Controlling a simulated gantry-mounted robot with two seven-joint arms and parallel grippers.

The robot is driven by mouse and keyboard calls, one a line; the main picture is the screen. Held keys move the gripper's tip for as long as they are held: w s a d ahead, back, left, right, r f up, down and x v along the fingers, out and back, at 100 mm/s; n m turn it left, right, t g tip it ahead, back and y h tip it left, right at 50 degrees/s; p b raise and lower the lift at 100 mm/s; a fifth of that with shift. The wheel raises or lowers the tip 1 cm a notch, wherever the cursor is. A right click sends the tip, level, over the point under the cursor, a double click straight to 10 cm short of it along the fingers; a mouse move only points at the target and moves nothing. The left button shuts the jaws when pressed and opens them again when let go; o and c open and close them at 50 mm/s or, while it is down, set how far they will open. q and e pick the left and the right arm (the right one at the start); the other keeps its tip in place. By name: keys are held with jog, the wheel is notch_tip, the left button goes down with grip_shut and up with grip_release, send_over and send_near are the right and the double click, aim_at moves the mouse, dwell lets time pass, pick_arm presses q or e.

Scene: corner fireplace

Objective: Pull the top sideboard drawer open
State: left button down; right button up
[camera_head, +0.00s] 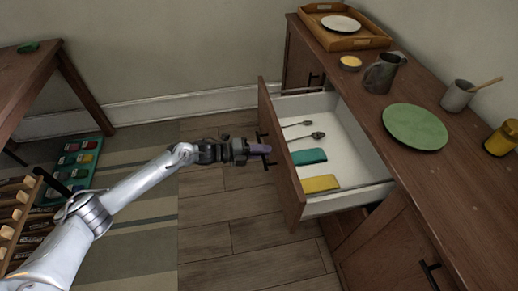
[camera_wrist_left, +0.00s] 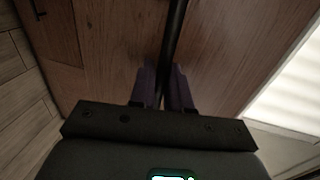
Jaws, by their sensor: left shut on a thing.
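The top sideboard drawer (camera_head: 282,160) stands well open, pulled out to the left of the sideboard (camera_head: 440,165). My left gripper (camera_head: 262,149) is at the outer face of the drawer front, shut on the dark bar handle (camera_wrist_left: 172,50). In the left wrist view its purple fingertips (camera_wrist_left: 162,88) sit on both sides of the handle. My right gripper is not in view.
A wooden table (camera_head: 30,75) stands at left.

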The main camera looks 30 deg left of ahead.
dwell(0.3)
pick_arm(q)
jog(key=c, duration=1.3)
grip_release()
jog(key=shift+a, duration=0.1)
jog(key=p+v, duration=0.4)
jog(key=v, duration=0.6)
jog(key=shift+s+a+r, duration=0.2)
jog(key=shift+s+a, duration=0.05)
jog(key=shift+a, duration=0.05)
